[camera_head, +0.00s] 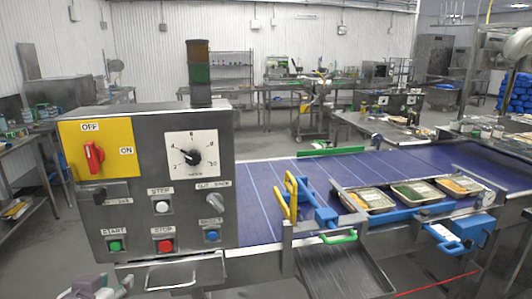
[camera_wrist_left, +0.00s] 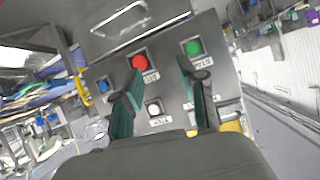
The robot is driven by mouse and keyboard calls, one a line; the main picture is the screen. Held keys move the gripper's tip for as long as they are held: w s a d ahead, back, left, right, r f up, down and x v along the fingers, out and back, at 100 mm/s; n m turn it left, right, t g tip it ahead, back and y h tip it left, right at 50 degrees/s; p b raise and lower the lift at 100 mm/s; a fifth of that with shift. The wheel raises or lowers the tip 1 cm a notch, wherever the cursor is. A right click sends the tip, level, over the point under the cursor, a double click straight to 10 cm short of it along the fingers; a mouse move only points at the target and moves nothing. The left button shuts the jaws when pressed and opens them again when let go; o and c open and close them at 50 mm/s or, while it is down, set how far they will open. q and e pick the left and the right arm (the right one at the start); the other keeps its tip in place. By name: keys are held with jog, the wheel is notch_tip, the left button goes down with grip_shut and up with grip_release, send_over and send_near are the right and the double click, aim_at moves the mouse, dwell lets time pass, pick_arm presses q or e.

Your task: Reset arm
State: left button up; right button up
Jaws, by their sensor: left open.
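My left gripper (camera_head: 95,287) shows at the bottom left edge of the head view, low in front of the control box (camera_head: 70,215), and is partly cut off. In the left wrist view my left gripper (camera_wrist_left: 160,75) is open and empty, with its two green fingers apart. The control panel (camera_wrist_left: 172,88) lies beyond the fingers, with a red button (camera_wrist_left: 140,62), a green button (camera_wrist_left: 193,47) and a white button (camera_wrist_left: 154,109). Whether the fingertips touch the panel cannot be told. My right gripper is not in view.
A blue conveyor belt (camera_head: 262,213) runs to the right from the control box. Several filled food trays, one nearest here (camera_head: 369,201), sit along its front side. A metal chute (camera_head: 345,270) slopes below the belt. Worktables (camera_head: 280,88) stand farther back.

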pick_arm(q)
jog(key=s+d+f+m+g+h, duration=0.1)
jog(key=s+d+f+g, duration=0.35)
jog(key=s+f, duration=0.75)
jog(key=s+d+f+m+g+h, duration=0.15)
jog(key=s+d+f+g, duration=0.3)
jog(key=s+f, duration=0.75)
notch_tip(320, 180, down, 28)
jog(key=g, duration=0.1)
jog(key=s+a+f+g, duration=0.1)
jog(key=s+a+f, duration=0.1)
jog(key=s+f, duration=1.4)
jog(key=shift+a, duration=0.3)
jog(key=shift+m, duration=0.25)
